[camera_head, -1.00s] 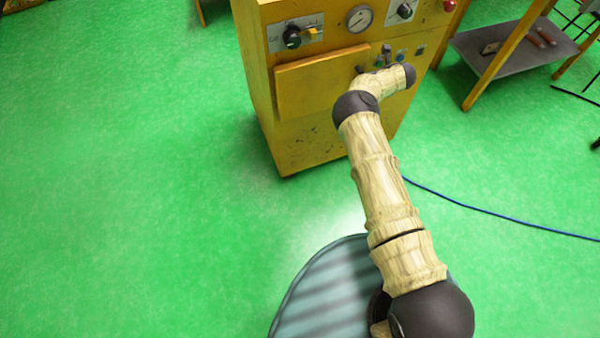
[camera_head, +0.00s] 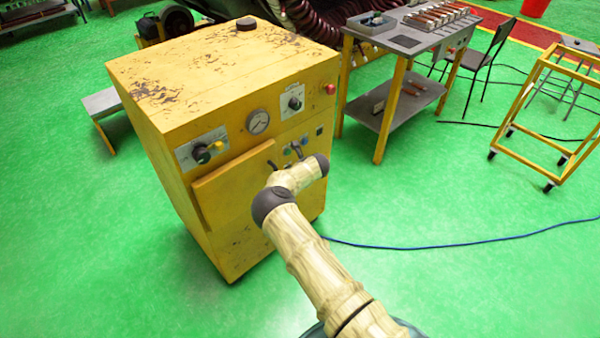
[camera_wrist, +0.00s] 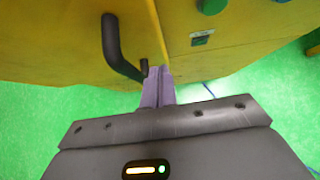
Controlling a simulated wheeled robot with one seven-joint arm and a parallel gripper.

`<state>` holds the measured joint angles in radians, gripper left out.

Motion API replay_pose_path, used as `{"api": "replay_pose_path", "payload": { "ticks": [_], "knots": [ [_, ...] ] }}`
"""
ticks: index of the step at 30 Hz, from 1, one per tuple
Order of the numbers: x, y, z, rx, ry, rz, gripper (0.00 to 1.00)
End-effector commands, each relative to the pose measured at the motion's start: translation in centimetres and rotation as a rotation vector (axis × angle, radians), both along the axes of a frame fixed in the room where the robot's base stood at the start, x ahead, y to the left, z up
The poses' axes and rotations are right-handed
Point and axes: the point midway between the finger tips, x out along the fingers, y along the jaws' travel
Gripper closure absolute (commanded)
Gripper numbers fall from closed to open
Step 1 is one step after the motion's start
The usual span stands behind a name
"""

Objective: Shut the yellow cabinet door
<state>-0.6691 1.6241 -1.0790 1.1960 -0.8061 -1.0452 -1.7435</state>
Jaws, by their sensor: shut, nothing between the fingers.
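The yellow cabinet (camera_head: 200,90) stands ahead of me, with its door (camera_head: 232,200) on the lower part of the front. The door's top edge stands a little proud of the front; I cannot tell whether it is fully closed. In the wrist view the door (camera_wrist: 60,45) fills the upper left, with a black bar handle (camera_wrist: 112,45). The door's side edge runs close beside the fixed front panel (camera_wrist: 230,50). My gripper (camera_wrist: 160,72) has its purple fingers together and empty, beside the handle's lower end near that edge. Contact is unclear. My arm hides the door's lower right in the head view.
Dials, knobs and a red button (camera_head: 330,88) are above and right of the door. A workbench (camera_head: 400,40) and a yellow-framed cart (camera_head: 550,110) stand to the right. A blue cable (camera_head: 440,248) lies on the green floor.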

Motion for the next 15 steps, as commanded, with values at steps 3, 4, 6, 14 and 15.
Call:
{"api": "replay_pose_path", "payload": {
  "ticks": [3,4,6,14,15],
  "knots": [
    [-0.8,-1.1,1.0,-0.002,0.000,-0.006,1.00],
    [-1.0,-1.4,1.3,-0.002,0.001,-0.008,1.00],
    [-1.5,-2.1,1.9,-0.003,0.002,-0.009,1.00],
    [-3.4,-5.0,4.7,-0.005,0.002,-0.023,1.00],
    [-3.8,-5.3,5.1,-0.004,0.003,-0.024,1.00]
  ]
}}
